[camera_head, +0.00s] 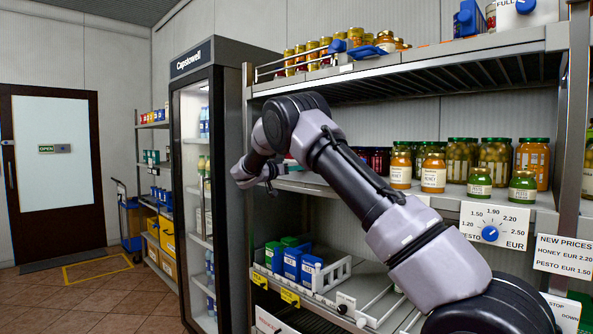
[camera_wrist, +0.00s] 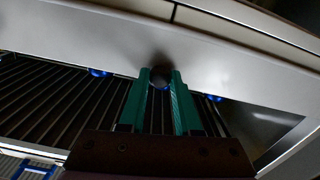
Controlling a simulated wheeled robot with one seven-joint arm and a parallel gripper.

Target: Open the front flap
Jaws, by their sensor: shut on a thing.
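My gripper (camera_wrist: 160,88) has two green fingers, closed around a dark round knob (camera_wrist: 160,74) in the wrist view. The knob sits at the lower edge of a long pale panel (camera_wrist: 75,40), which looks like the front flap. The panel runs across the upper part of the wrist view, with a dark slatted rack (camera_wrist: 60,100) below it. In the head view my arm reaches to the left end of the shelving. A bit of green finger (camera_head: 289,161) shows there; the fingertips and their hold are hidden or too small to tell.
A tall glass-door fridge (camera_head: 200,180) stands just left of the shelving. Honey jars (camera_head: 433,174) and green-lidded jars stand on the middle shelf, right of my arm. A price dial (camera_head: 490,232) hangs on its edge. Blue cartons (camera_head: 292,263) stand below. Floor at left is mostly clear.

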